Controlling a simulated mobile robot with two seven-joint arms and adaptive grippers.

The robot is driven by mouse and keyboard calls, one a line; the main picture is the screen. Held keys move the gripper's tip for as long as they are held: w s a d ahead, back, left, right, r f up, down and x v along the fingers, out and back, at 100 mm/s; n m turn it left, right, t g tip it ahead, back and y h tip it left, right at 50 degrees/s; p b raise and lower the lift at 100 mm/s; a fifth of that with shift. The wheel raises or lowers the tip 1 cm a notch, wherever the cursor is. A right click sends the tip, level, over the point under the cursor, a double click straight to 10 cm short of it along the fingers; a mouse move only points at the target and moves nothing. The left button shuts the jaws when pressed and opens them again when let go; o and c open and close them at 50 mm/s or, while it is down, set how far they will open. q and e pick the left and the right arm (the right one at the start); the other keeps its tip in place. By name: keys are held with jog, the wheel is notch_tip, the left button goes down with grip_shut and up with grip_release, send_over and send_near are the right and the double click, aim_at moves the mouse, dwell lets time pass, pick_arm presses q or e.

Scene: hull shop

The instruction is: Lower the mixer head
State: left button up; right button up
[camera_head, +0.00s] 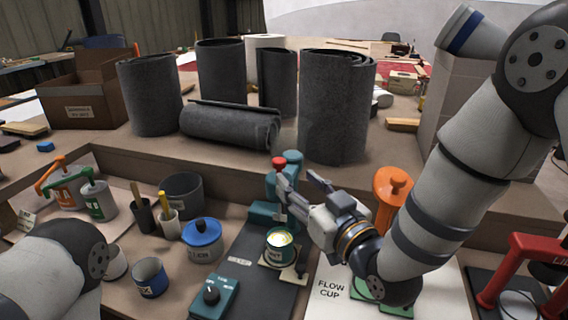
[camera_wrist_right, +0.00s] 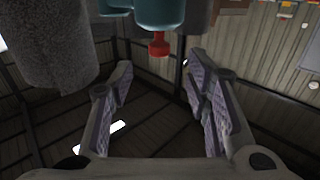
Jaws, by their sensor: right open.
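The teal mixer (camera_head: 270,214) stands at the middle of the bench, its head (camera_head: 270,184) up above an open green can (camera_head: 281,243) of pale contents. A red knob (camera_head: 279,162) tops the head. My right gripper (camera_head: 300,180) is open and empty, just right of the head. In the right wrist view, the red knob (camera_wrist_right: 158,45) hangs from the teal head (camera_wrist_right: 152,12), near the gap between my spread fingertips (camera_wrist_right: 158,64), with no contact visible. Part of the mixer is hidden behind my right gripper. My left arm enters at lower left; its gripper is out of view.
A teal control box (camera_head: 213,296) with a black dial stands in front. A blue-lidded pot (camera_head: 202,240) is to the left. An orange funnel-like item (camera_head: 394,186) and a red stand (camera_head: 525,258) are to the right. Dark rolls (camera_head: 335,110) stand behind on the raised shelf.

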aim_at(282, 168)
jog(key=x, duration=0.7)
jog(key=shift+w+a+f+b, duration=0.15)
jog(key=shift+w+f+b, duration=0.15)
jog(key=shift+w+b, duration=0.1)
jog(key=shift+w+a+r, duration=0.15)
jog(key=shift+w+a, duration=0.1)
jog(key=shift+w, duration=0.25)
grip_shut()
